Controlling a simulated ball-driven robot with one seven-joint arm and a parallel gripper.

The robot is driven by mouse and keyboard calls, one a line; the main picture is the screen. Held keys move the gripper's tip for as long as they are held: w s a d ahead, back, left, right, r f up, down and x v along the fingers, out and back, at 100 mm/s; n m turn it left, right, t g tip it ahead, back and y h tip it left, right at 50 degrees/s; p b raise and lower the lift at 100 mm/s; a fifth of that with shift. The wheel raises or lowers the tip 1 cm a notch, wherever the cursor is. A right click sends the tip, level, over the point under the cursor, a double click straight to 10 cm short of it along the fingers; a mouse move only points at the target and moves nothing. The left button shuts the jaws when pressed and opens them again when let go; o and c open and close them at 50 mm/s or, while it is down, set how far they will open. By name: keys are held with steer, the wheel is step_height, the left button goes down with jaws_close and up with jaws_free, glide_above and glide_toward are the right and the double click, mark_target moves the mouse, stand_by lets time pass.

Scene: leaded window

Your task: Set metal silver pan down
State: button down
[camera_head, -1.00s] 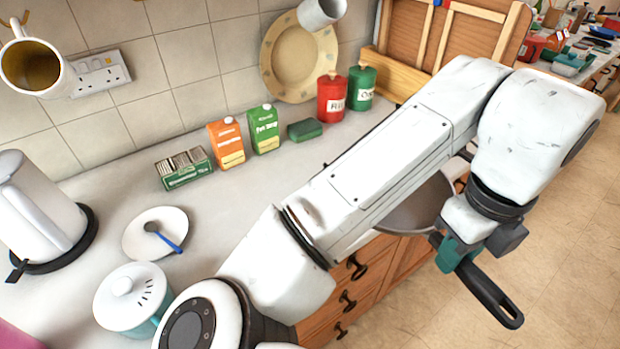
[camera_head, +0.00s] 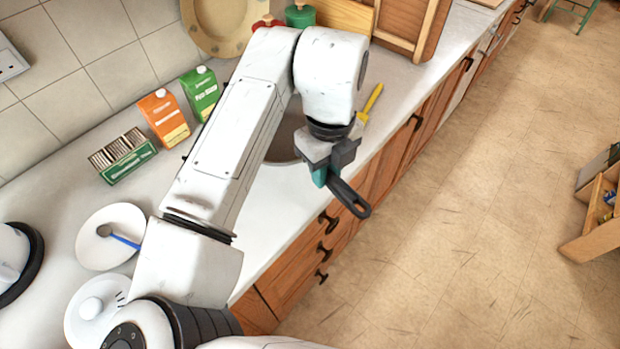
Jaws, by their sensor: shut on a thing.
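The silver metal pan (camera_head: 287,137) is partly hidden behind my arm, with its black handle (camera_head: 349,197) pointing towards the lower right. My gripper (camera_head: 327,174) has teal fingers shut on the handle. The pan's bowl shows over the worktop (camera_head: 268,215) near its front edge, and the handle sticks out past that edge above the floor. I cannot tell whether the pan's base touches the worktop.
A yellow-handled tool (camera_head: 371,100) lies right of my wrist near the edge. Cartons (camera_head: 163,118), a tea box (camera_head: 122,156), and a saucer with a spoon (camera_head: 98,240) stand at left. A wooden crate (camera_head: 596,220) is on the floor at right.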

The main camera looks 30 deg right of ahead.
steer(key=f, duration=0.1)
steer(key=w+a+f, duration=0.1)
steer(key=w+f, duration=0.1)
steer(key=shift+w+a, duration=0.1)
steer(key=shift+a, duration=0.2)
step_height(320, 180, down, 4)
steer(key=shift+w+r+p, duration=0.1)
steer(key=shift+r+p, duration=0.15)
steer(key=shift+p, duration=0.1)
steer(key=c, duration=0.9)
jaws_free()
steer(key=shift+r, duration=0.1)
step_height(320, 180, up, 12)
steer(key=shift+f+b, duration=0.1)
steer(key=shift+b, duration=0.5)
